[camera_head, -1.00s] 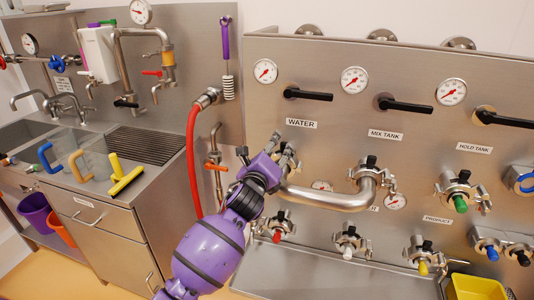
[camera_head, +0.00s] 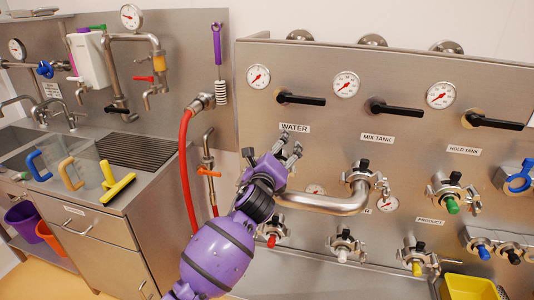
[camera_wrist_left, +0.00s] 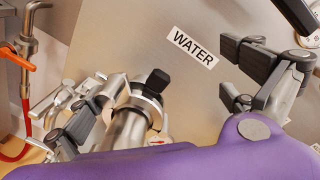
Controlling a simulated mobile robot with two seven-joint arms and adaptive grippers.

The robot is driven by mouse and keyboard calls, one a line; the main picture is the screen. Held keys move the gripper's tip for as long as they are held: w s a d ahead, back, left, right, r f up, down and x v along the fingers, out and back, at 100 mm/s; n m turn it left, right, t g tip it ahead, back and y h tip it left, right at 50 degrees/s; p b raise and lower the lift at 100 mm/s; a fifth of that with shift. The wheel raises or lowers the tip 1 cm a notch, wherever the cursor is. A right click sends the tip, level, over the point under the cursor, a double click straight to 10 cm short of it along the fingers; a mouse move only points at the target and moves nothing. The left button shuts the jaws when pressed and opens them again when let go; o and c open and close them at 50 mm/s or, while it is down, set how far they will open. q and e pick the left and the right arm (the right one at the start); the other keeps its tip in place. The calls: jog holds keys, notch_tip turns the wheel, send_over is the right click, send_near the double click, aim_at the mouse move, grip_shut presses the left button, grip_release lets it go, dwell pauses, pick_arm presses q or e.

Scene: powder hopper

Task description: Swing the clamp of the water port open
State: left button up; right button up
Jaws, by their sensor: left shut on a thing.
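The water port clamp (camera_wrist_left: 147,98) is a steel ring with a black knob, around a pipe end in the left wrist view. In the head view my gripper hides most of it. My left gripper (camera_head: 291,154) is at the port, just below the WATER label (camera_head: 294,128). In the left wrist view its fingers (camera_wrist_left: 168,102) stand well apart, with the clamp between them and nearer the left finger. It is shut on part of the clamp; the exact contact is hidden. A bent steel pipe (camera_head: 325,204) runs from the water port to the MIX TANK port. My right gripper is out of view.
Black valve handles (camera_head: 300,99) and gauges (camera_head: 346,84) sit above the ports. Lower ports with coloured knobs (camera_head: 343,256) are below the pipe. A red hose (camera_head: 184,170) hangs left of my arm. A yellow bin (camera_head: 468,287) stands at lower right.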

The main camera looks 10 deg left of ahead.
pick_arm(q)
jog(key=shift+m+t+h, duration=0.3)
jog(key=shift+t+h, duration=0.1)
jog(key=shift+h, duration=0.3)
jog(key=d+r, duration=0.3)
jog(key=shift+s+d+r, duration=0.2)
jog(key=shift+s+d, duration=0.05)
jog(key=shift+d, duration=0.15)
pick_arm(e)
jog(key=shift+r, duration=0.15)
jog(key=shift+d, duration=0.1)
pick_arm(q)
jog(key=shift+s+d, duration=0.15)
jog(key=shift+d, duration=0.95)
jog(key=d, duration=0.3)
jog(key=shift+s+d+r, duration=0.1)
jog(key=shift+s+d, duration=0.25)
jog(key=shift+s, duration=0.05)
jog(key=c, duration=1)
jog(key=shift+f, duration=0.35)
grip_shut()
jog(key=shift+w+d+f+b, duration=0.1)
jog(key=shift+d+f+b, duration=0.2)
jog(key=shift+d+f, duration=0.7)
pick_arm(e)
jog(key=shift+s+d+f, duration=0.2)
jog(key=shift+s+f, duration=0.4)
